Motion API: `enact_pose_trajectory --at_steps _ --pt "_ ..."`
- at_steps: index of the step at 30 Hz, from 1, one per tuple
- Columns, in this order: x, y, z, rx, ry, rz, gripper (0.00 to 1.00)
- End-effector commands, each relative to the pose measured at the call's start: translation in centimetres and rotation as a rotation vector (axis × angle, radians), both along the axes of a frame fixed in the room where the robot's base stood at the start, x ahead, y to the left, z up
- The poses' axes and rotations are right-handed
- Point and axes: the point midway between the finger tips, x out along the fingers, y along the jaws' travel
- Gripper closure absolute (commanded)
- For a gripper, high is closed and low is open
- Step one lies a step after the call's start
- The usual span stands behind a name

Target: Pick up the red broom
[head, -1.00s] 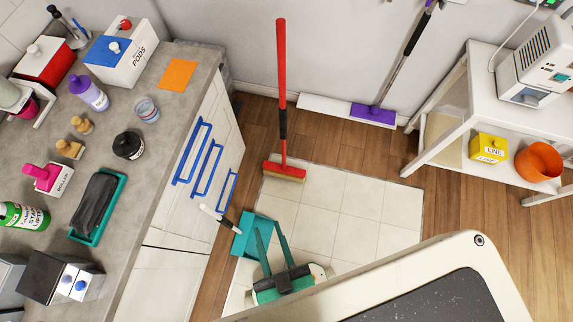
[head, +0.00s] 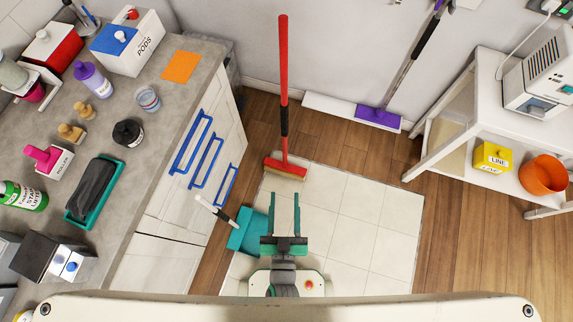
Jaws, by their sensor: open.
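The red broom (head: 284,68) stands upright ahead of me, its long red handle with a black grip section rising toward the back wall. Its head, red with tan bristles (head: 285,171), is on the floor at the back edge of the pale tiles.
A teal dustpan (head: 247,231) with a white and black handle lies just left of my gripper. A purple broom (head: 379,115) leans at the back wall. A counter with blue-handled drawers (head: 190,143) bounds the left, a white shelf (head: 455,180) the right. The tiles (head: 365,220) to the right are clear.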

Motion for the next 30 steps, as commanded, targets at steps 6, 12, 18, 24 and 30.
enact_pose_trajectory --at_steps 6,12,18,24,30 --pt "7.2 0.4 -4.3 0.009 -0.073 -0.056 0.56" --pt "14.1 1.1 -7.7 0.005 -0.098 -0.134 0.56" --pt "20.9 2.1 -10.4 -0.005 -0.082 -0.219 0.56" --pt "25.2 3.2 -12.0 -0.022 -0.049 -0.275 0.56" --pt "26.9 3.5 -12.5 -0.027 -0.033 -0.295 0.56"
